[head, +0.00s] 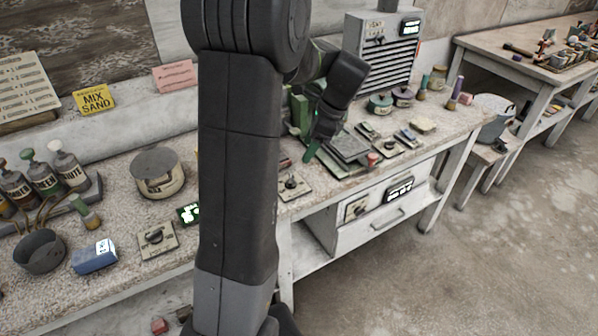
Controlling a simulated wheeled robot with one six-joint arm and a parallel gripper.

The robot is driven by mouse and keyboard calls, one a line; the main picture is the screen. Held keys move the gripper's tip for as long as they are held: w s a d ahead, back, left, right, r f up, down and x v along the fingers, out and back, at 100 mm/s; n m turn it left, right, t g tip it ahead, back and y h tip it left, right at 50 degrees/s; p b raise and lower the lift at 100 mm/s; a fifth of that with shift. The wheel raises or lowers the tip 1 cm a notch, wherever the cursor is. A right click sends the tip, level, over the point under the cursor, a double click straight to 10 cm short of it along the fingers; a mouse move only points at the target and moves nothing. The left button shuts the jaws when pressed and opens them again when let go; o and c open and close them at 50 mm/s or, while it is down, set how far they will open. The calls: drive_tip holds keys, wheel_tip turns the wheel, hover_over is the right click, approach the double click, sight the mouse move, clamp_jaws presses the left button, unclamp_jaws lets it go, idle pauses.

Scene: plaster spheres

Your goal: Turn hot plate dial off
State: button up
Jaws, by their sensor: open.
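Several dials show, and I cannot tell for certain which one is the hot plate's. Another dial (292,185) is at the front edge, just right of my arm. A third dial (357,208) is on the white drawer unit, beside a lit display (399,190). A flat grey square plate (350,147) lies on the bench. My gripper (316,142) is open, close to the left of this plate; its fingertips are small and partly unclear.
My arm column hides the bench's middle. Labelled bottles (68,165), a grey bowl (40,250) and a blue box (95,257) are at the left. A vented grey cabinet (385,60) stands behind the plate. The floor at right is mostly clear.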

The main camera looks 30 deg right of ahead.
sight(291, 179)
drive_tip(key=x, duration=1.1)
drive_tip(key=shift+w+a+f, duration=0.1)
drive_tip(key=shift+a+f, duration=0.05)
drive_tip(key=shift+f, duration=0.2)
drive_tip(key=shift+c, duration=0.2)
drive_tip(key=c, duration=0.9)
